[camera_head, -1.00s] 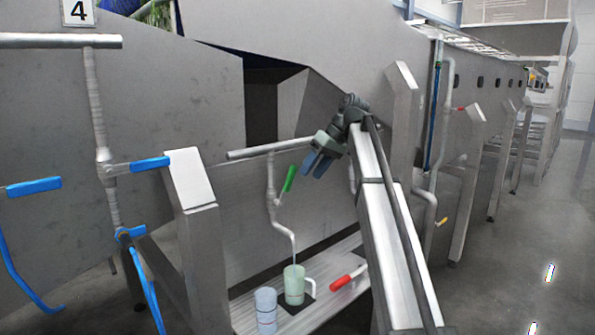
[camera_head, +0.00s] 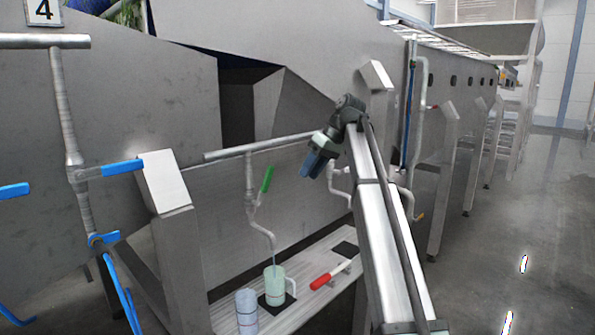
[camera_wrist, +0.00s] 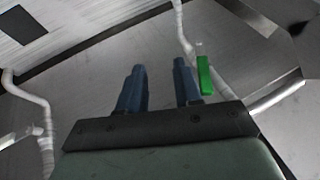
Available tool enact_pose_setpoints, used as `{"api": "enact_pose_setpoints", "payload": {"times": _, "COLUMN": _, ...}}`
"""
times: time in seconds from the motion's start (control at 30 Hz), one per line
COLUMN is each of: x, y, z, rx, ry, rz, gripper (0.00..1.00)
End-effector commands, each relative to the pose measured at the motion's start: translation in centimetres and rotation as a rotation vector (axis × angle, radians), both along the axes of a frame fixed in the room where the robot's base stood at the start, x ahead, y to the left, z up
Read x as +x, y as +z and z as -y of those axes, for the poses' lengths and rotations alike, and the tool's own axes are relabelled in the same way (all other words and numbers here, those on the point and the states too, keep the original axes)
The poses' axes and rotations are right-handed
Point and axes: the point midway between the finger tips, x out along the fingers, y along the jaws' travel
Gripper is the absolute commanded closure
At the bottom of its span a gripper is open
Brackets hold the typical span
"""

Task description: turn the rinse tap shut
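The tap's green lever (camera_head: 267,179) stands tilted upward on a thin grey pipe (camera_head: 250,200). The pipe bends down to a spout above a pale green jug (camera_head: 275,287); a thin bluish streak, seemingly water, shows between spout and jug. My gripper (camera_head: 312,166) has blue fingers and is to the right of the lever, apart from it in the head view. In the wrist view the fingers (camera_wrist: 158,68) are spread with nothing between them. There the green lever (camera_wrist: 204,75) shows just right of the right finger; whether they touch is unclear.
A clear bluish cup (camera_head: 246,312) stands left of the jug on the slatted shelf (camera_head: 315,262). A red-handled tool (camera_head: 330,274) lies right of the jug. A horizontal bar (camera_head: 240,150) crosses above the lever. Another pipe (camera_head: 338,187) is close behind my gripper.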

Motion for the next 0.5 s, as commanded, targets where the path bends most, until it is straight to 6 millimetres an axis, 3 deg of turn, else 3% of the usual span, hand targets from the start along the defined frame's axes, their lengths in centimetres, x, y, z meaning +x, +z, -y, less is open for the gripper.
{"api": "enact_pose_setpoints", "payload": {"times": 0.33, "x": -4.4, "y": -2.3, "z": -7.7, "rx": -0.247, "ry": -0.004, "rz": 0.405, "gripper": 1.00}}
{"api": "enact_pose_setpoints", "payload": {"times": 0.5, "x": -7.1, "y": -1.6, "z": -10.6, "rx": -0.401, "ry": 0.026, "rz": 0.675, "gripper": 1.00}}
